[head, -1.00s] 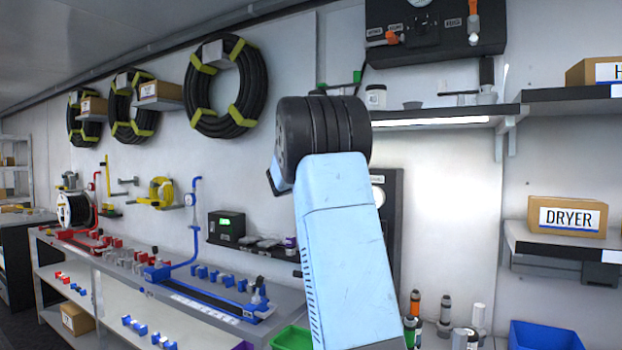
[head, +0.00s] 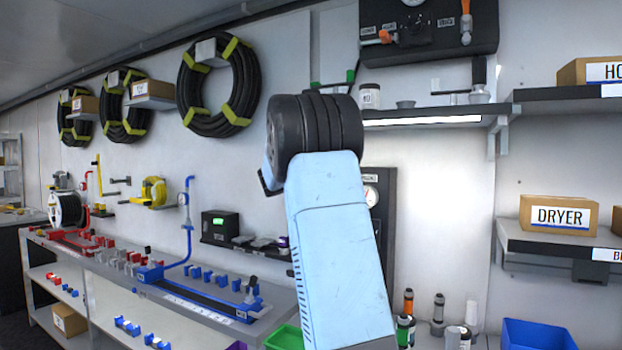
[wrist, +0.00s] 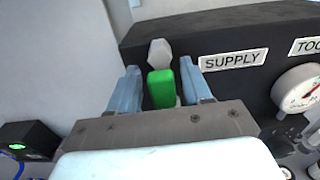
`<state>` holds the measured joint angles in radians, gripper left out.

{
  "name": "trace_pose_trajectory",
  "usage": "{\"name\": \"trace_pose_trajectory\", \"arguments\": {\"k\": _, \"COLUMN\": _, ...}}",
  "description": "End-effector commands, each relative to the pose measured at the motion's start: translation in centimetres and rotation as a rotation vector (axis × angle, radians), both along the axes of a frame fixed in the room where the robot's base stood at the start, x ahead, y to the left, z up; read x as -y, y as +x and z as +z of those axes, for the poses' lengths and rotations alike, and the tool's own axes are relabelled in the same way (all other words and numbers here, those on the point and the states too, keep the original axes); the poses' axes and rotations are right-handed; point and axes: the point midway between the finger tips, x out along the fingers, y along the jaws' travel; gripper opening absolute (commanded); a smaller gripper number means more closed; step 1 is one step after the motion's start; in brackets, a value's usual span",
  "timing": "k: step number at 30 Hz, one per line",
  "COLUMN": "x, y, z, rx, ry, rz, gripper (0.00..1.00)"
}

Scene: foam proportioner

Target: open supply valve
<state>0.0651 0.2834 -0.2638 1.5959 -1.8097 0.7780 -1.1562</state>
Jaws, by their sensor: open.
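In the wrist view a green valve handle (wrist: 161,88) stands beside the SUPPLY label (wrist: 232,60) on a dark panel (wrist: 200,35). A pale hexagonal fitting (wrist: 160,53) shows just beyond the handle. My gripper (wrist: 159,84) is open, with one blue finger on each side of the green handle. A narrow gap shows between the handle and the fingers, so it is not clamped. The handle's lower end is hidden by my gripper's body. In the head view my arm hides the gripper and the handle.
A round gauge (wrist: 302,90) sits on the panel to the right. A black box with a green light (wrist: 28,141) is at lower left. In the head view a shelf with a light strip (head: 425,122) lies above and right of my arm; a blue bin (head: 538,335) stands lower right.

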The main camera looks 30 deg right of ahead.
Motion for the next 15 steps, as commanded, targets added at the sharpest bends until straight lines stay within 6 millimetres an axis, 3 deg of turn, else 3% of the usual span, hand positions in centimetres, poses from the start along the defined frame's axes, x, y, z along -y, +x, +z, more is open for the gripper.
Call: {"name": "trace_pose_trajectory", "arguments": {"k": 15, "x": -8.4, "y": -4.2, "z": -0.1, "rx": 0.0, "ry": 0.0, "rz": 0.004, "gripper": 0.49}}
